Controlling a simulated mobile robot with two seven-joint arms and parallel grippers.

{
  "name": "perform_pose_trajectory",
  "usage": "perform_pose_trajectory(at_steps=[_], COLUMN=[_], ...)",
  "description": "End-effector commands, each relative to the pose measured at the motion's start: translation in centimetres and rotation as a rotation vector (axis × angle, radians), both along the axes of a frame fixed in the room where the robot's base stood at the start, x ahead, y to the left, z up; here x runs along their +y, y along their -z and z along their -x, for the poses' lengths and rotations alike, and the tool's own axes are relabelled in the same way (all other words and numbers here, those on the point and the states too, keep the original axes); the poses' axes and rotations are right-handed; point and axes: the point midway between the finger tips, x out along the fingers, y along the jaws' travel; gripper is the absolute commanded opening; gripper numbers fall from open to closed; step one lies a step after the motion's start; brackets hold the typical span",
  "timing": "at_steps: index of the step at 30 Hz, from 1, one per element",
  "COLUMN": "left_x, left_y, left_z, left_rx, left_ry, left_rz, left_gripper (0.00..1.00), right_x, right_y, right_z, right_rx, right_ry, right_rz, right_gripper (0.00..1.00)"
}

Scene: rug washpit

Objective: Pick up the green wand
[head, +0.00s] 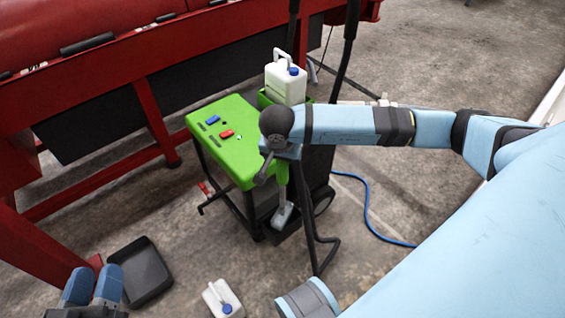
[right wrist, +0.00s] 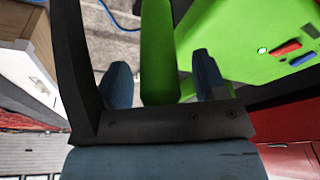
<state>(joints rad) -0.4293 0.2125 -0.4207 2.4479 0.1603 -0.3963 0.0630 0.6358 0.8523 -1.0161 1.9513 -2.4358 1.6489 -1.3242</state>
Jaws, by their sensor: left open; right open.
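The green wand (head: 282,175) stands upright at the right side of the green-topped cart (head: 238,155). Its upper part is largely hidden behind my right arm in the head view. My right gripper (head: 276,158) is at the wand. In the right wrist view, the wand (right wrist: 158,50) lies between the two open fingers of the gripper (right wrist: 163,82), with a gap on the side of the right finger. Whether either finger touches it, I cannot tell. My left gripper (head: 92,288) is open and empty at the lower left, far from the wand.
A white jug with a blue cap (head: 286,82) stands at the cart's back. A second white jug (head: 222,300) and a black tray (head: 141,272) are on the concrete floor. A black hose (head: 318,240) and blue hose (head: 372,218) run beside the cart. A red machine (head: 130,60) stands behind.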

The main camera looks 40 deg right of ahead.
Motion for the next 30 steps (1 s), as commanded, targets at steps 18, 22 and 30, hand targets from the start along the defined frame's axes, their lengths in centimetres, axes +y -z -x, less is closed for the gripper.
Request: perform_pose_trajectory(at_steps=[18, 22, 30], left_x=[-0.03, -0.03, -0.01], left_y=[0.13, 0.11, -0.33], left_z=[0.00, 0.01, 0.00], left_rx=[0.006, 0.006, -0.002], left_ry=[0.002, 0.002, 0.001], left_rz=[-0.003, -0.003, 0.001], left_gripper=[0.43, 0.43, 0.43], right_x=[-0.04, -0.03, -0.03], right_y=[0.24, 0.18, -0.54], right_z=[-0.04, -0.07, -0.10], right_rx=[-0.001, -0.002, -0.003], right_ry=[0.000, -0.001, -0.001], right_rz=[-0.001, 0.000, -0.001], right_gripper=[0.00, 0.00, 0.00])
